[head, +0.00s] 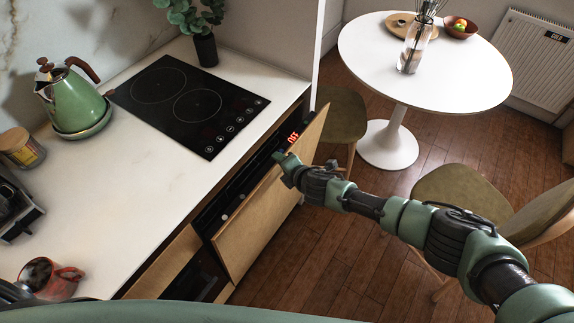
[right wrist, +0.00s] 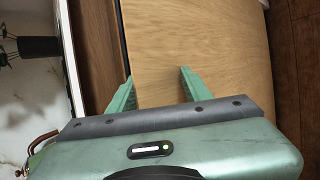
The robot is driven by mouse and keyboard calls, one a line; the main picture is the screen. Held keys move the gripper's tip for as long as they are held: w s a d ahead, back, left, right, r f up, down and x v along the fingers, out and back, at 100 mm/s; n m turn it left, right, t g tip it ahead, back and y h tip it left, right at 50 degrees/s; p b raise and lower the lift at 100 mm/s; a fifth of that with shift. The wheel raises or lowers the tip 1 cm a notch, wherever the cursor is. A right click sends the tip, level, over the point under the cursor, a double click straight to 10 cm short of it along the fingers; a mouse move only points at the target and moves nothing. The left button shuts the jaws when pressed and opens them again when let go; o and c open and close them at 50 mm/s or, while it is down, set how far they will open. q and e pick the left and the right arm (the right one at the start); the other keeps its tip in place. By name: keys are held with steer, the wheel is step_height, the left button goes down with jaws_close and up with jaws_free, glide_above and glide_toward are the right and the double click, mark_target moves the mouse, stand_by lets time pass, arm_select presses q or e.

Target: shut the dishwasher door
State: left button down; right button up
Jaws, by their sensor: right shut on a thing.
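The dishwasher door (head: 256,222) is a light wooden panel under the counter, below the cooktop. It stands partly open, its top edge tilted out from the counter front. A dark strip with a red lit display (head: 292,137) shows along its top edge. My right gripper (head: 284,160) is at the top edge of the door. In the right wrist view the green fingers of this gripper (right wrist: 157,92) lie on either side of the wooden door (right wrist: 200,40), shut on it. The inside of the dishwasher is mostly hidden. My left gripper is not in view.
The white counter (head: 95,195) holds a black cooktop (head: 187,103), a green kettle (head: 72,100), a jar (head: 20,148) and a red mug (head: 50,279). A round white table (head: 440,75) and chairs (head: 470,195) stand to the right. Wooden floor (head: 320,255) lies clear beside the door.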

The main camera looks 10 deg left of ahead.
steer(key=v, duration=0.6)
steer(key=shift+s+r, duration=0.25)
steer(key=shift+r, duration=0.15)
